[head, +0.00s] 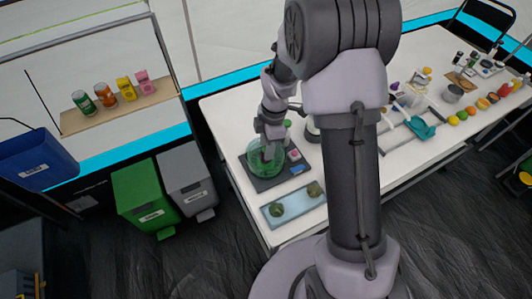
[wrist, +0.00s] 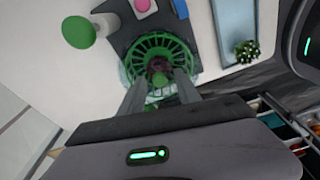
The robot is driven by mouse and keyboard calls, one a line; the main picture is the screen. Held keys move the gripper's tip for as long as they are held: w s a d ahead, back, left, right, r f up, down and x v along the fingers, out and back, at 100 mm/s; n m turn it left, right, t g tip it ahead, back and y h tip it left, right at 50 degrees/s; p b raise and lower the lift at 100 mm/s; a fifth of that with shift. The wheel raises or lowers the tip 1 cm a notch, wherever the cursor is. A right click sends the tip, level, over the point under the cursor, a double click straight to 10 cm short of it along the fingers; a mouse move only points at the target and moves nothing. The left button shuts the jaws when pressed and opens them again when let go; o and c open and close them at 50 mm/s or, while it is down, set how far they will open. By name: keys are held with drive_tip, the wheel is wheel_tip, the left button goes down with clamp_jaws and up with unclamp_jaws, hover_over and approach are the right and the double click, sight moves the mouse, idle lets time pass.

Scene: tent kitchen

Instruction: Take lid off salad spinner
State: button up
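The salad spinner (head: 257,165) is a round, clear and green vessel on a dark mat near the table's left end. In the wrist view the spinner (wrist: 133,50) shows a green ribbed ring with a dark reddish knob (wrist: 157,65) at its middle. My gripper (head: 267,143) points down at the spinner from above. In the wrist view my gripper (wrist: 163,77) has its two fingers apart, with the knob beyond and between the tips. I see no clear contact with the knob. My arm and fingers hide part of the spinner. I cannot clearly make out the lid's edge.
The dark mat (head: 270,184) also holds a pink item (head: 294,155) and a blue one (head: 298,169). A light blue tray (head: 272,218) with two green clumps lies in front. A green-topped bottle (wrist: 78,31) stands beside the mat. Bins (head: 145,190) stand left of the table.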

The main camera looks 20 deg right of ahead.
clamp_jaws()
